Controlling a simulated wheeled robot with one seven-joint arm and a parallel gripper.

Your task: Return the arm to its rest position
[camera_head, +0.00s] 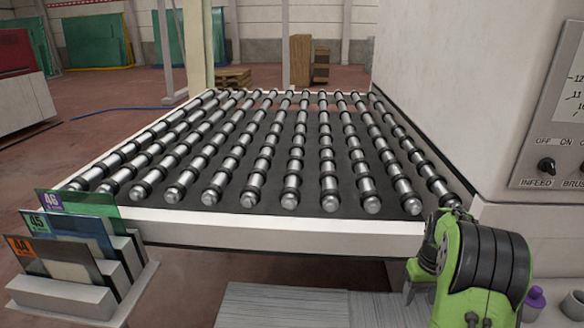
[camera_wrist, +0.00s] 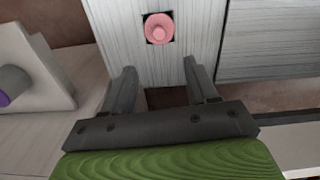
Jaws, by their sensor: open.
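In the wrist view my gripper (camera_wrist: 160,85) is open, its two dark fingers apart with nothing between them. A pink-red round button (camera_wrist: 159,28) on a pale ribbed panel (camera_wrist: 195,25) lies beyond the fingertips, apart from them. In the head view my green and black arm (camera_head: 485,270) shows at the lower right, in front of the machine. My gripper's fingers cannot be made out in that view.
A roller conveyor (camera_head: 300,217) fills the middle. A rack (camera_head: 70,300) with glass sheets numbered 44, 45 and 46 stands at the lower left. A control panel (camera_head: 552,150) is at the right.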

